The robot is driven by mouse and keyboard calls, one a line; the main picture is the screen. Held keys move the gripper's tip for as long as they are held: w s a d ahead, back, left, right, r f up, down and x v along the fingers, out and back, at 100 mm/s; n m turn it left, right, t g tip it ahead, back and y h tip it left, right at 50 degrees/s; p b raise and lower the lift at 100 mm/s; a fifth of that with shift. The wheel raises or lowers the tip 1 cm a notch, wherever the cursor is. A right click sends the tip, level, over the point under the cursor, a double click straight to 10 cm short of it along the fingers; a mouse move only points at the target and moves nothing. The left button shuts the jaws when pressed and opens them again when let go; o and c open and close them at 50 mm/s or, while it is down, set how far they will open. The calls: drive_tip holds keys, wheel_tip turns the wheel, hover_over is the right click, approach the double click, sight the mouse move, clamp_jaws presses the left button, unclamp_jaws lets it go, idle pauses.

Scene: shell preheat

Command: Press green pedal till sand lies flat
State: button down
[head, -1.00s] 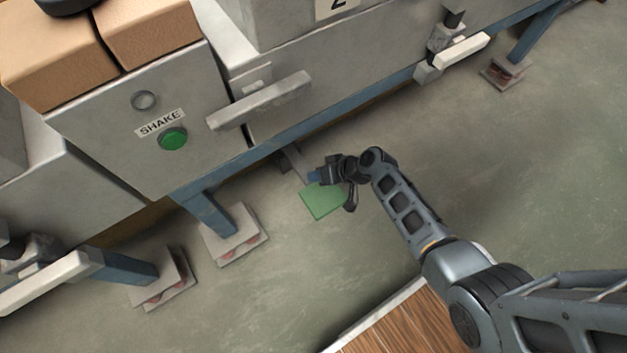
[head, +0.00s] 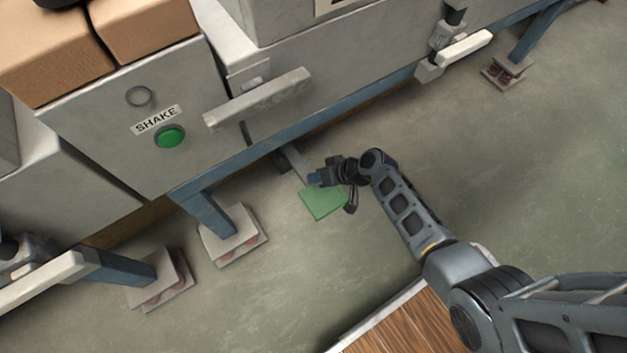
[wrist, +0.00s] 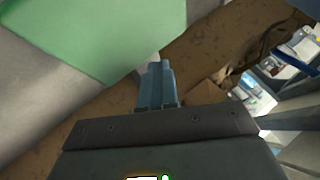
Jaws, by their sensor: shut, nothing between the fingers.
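The green pedal (head: 322,204) sits low over the floor, on a grey bar reaching out from under the machine. My gripper (head: 315,179) is shut and empty, with blue fingertips at the pedal's far edge, by the bar. In the wrist view the green pedal (wrist: 105,35) fills the upper left, and my shut fingers (wrist: 157,84) point just beside it. I cannot tell whether they touch it. The sand is not in view.
A grey panel with a SHAKE label (head: 156,120) and a round green button (head: 170,136) stands at the left. A grey handle bar (head: 258,97) juts out above the pedal. Machine feet (head: 233,236) stand left of the pedal. Floor to the right is clear.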

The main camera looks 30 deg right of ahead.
sight(318, 187)
drive_tip(key=shift+s+f+b, duration=0.1)
drive_tip(key=shift+f+b, duration=0.95)
drive_tip(key=shift+f, duration=0.1)
idle(0.8)
drive_tip(key=shift+s+a+f+b, duration=0.1)
drive_tip(key=shift+s+f+b, duration=0.1)
drive_tip(key=shift+f, duration=0.5)
drive_tip(key=shift+s+f+b, duration=0.1)
drive_tip(key=shift+s+f, duration=0.05)
drive_tip(key=shift+f, duration=0.5)
idle(1.1)
drive_tip(key=shift+r, duration=0.1)
drive_tip(key=shift+r+p, duration=2.25)
drive_tip(key=shift+r, duration=0.3)
drive_tip(key=shift+w+r, duration=0.25)
drive_tip(key=shift+r, duration=0.1)
drive_tip(key=shift+r, duration=0.1)
drive_tip(key=shift+w+r+p, duration=0.15)
drive_tip(key=shift+r+p, duration=1)
drive_tip(key=shift+r, duration=0.1)
drive_tip(key=shift+w+r+p, duration=0.1)
drive_tip(key=shift+r+p, duration=1.05)
drive_tip(key=shift+r, duration=0.1)
